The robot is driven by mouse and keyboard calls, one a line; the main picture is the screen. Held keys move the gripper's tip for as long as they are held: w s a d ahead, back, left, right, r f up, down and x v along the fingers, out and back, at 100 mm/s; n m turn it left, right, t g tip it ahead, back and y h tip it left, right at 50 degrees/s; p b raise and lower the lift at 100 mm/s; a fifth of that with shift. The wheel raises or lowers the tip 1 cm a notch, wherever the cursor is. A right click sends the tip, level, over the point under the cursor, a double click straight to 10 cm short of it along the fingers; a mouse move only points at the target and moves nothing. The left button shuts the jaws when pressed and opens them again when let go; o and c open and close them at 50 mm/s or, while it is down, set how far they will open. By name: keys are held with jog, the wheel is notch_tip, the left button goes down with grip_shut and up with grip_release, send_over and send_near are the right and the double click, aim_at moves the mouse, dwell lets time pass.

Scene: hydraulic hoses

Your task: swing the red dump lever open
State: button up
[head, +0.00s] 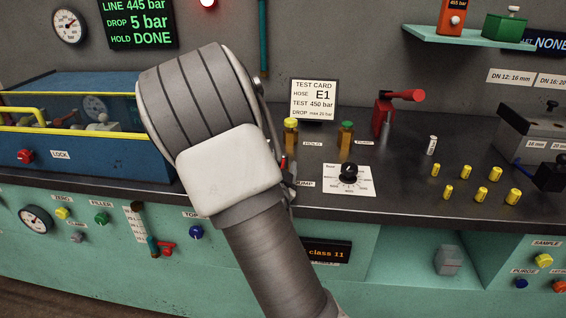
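My arm's grey and white wrist links fill the middle of the head view and hide most of what lies behind them. A label whose visible letters read "UMP" (304,184) lies on the dark bench top just right of my wrist. A small red piece (283,163) shows at the wrist's right edge beside that label; it may be part of the red dump lever, the rest of which is hidden. Only a thin dark metallic edge of what seems to be my gripper (289,187) shows there. Its fingers are hidden, so I cannot tell its opening or whether it touches the lever.
A yellow-topped valve (291,132), a green-topped valve (346,138) and a black knob on a white dial plate (348,174) stand close right of my wrist. A red-handled device (385,112) stands farther back. A blue, yellow-railed box (80,150) is left. Several yellow fittings (481,192) stand right.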

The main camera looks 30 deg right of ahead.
grip_shut()
jog(key=shift+w+a+r, duration=0.1)
jog(key=shift+w+a, duration=0.05)
jog(key=shift+a, duration=0.05)
dwell(1.0)
